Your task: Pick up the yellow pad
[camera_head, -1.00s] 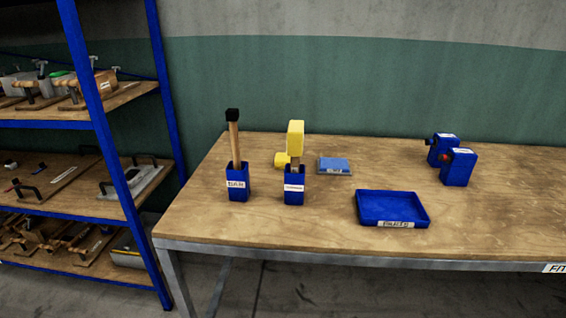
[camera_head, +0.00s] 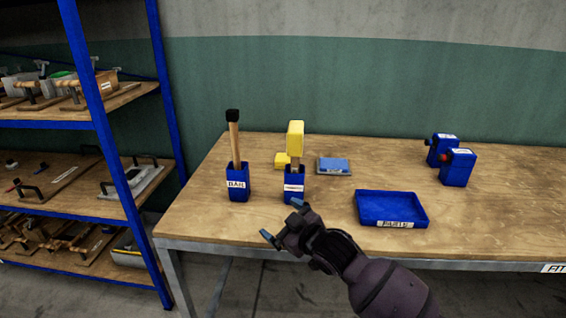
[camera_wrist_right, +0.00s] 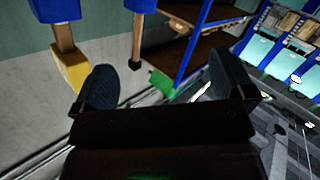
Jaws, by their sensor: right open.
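A tall yellow block (camera_head: 295,138) sits atop a wooden handle in a blue holder (camera_head: 294,190) on the workbench. A smaller yellow piece (camera_head: 282,160) shows low behind that handle; I cannot tell whether it is joined to it. The lower part of the small piece is partly hidden. My right gripper (camera_head: 284,220) is open and empty, at the bench's front edge, in front of the holder and apart from both yellow pieces. In the right wrist view a yellow block on a wooden handle (camera_wrist_right: 70,68) appears upside down, left of the open fingers (camera_wrist_right: 160,68). My left gripper is not in view.
A black-tipped wooden bar (camera_head: 234,140) stands in a blue holder (camera_head: 238,182) to the left. A grey-blue block (camera_head: 334,166) lies to the right. A blue parts tray (camera_head: 390,207) and two blue boxes (camera_head: 456,168) stand further right. A loaded shelf (camera_head: 75,124) is at left.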

